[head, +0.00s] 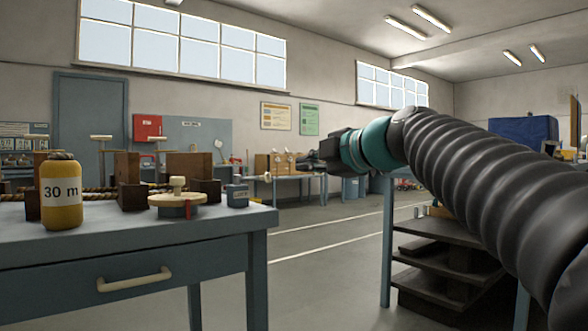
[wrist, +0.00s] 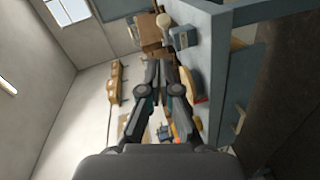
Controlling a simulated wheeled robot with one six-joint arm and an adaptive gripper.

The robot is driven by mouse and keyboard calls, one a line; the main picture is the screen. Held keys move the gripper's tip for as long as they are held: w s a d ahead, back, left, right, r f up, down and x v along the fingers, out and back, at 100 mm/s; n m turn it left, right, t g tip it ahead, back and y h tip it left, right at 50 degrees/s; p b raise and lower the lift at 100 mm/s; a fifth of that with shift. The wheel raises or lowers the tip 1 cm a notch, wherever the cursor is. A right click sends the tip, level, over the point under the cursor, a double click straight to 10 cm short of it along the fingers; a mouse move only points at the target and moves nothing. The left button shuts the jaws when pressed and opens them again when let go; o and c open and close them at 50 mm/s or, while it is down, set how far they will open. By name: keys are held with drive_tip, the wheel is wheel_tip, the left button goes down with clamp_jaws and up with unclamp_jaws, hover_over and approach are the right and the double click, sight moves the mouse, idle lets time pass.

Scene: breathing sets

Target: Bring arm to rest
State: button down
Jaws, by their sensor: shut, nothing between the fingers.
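My gripper (head: 306,161) shows in the head view at the end of my arm, held out in the air to the right of the blue workbench (head: 150,237). In the wrist view my gripper (wrist: 168,68) has its two dark fingers close together at the tips, with nothing between them. It touches nothing that I can see. My arm, in a black ribbed sleeve with a teal band near the wrist, crosses the right side of the head view and hides part of what stands behind it.
A yellow cylinder marked 30 m (head: 61,193), a round cream item (head: 177,203) and a small blue-grey box (head: 237,195) stand on the workbench. A dark shelf unit (head: 430,262) is below my arm. The floor (head: 330,265) between is clear.

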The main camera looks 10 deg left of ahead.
drive_tip(key=shift+s+d+r, duration=0.1)
drive_tip(key=shift+s+d, duration=0.2)
drive_tip(key=shift+d, duration=0.15)
drive_tip(key=s+d+f+m+g+h+p, duration=0.1)
drive_tip(key=s+d+f+m+g+h, duration=0.15)
drive_tip(key=f+m, duration=0.65)
drive_tip(key=s+d+f+m+g+h+p, duration=0.1)
drive_tip(key=s+d+f+m+h, duration=0.2)
drive_tip(key=f+m, duration=0.7)
drive_tip(key=s+d+f+m+h+p, duration=0.2)
drive_tip(key=s+d+f+p, duration=0.1)
drive_tip(key=s, duration=0.4)
drive_tip(key=s+d+f+m+g+h+p, duration=0.1)
drive_tip(key=s+d+f+p, duration=0.1)
drive_tip(key=s+d+f, duration=0.4)
drive_tip(key=s+d+f+m+g+h+p, duration=0.1)
drive_tip(key=s+d+f+m+h+p, duration=0.1)
drive_tip(key=s, duration=0.6)
drive_tip(key=shift+s+d+f+m+h+p, duration=0.35)
drive_tip(key=shift+d+f+p, duration=0.5)
drive_tip(key=shift+d+f, duration=0.55)
